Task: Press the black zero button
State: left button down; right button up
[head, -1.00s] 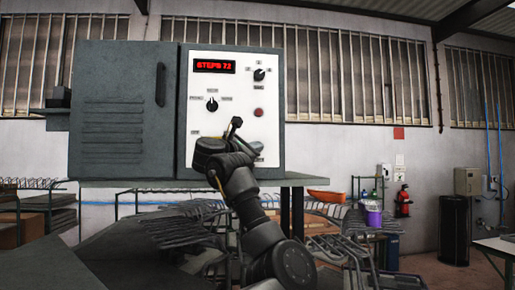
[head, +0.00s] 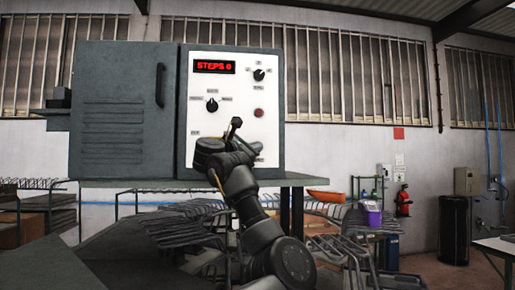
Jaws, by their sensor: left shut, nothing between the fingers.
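The white control panel (head: 188,120) is on the front of a grey machine. Its red display (head: 214,67) reads "STEPS 0". A red round button (head: 258,112) and two black knobs, one at upper right (head: 259,75) and one at left (head: 212,104), show on the panel. I cannot make out the black zero button; my arm covers the lower middle of the panel. My left gripper (head: 235,124) is shut and empty, in front of the lower panel, left of and below the red button. Whether it touches the panel I cannot tell. My right gripper is not in view.
A grey louvred door (head: 115,125) with a black handle is left of the panel. The machine stands on a grey bench (head: 295,180). Below are metal racks (head: 195,225). A purple container (head: 373,218), a black bin (head: 454,230) and a fire extinguisher (head: 403,201) stand to the right.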

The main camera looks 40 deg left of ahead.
pick_arm(q)
jog(key=shift+s+f, duration=0.1)
jog(key=shift+s+d+f+b, duration=0.1)
jog(key=shift+s+d+b, duration=0.25)
jog(key=shift+d+b, duration=0.15)
jog(key=shift+d, duration=0.1)
jog(key=shift+s, duration=0.1)
jog(key=shift+s+d+b, duration=0.45)
jog(key=shift+s+d, duration=0.3)
jog(key=shift+d, duration=0.2)
jog(key=shift+s+d+b, duration=0.45)
jog(key=shift+s+d, duration=0.3)
jog(key=shift+d, duration=0.2)
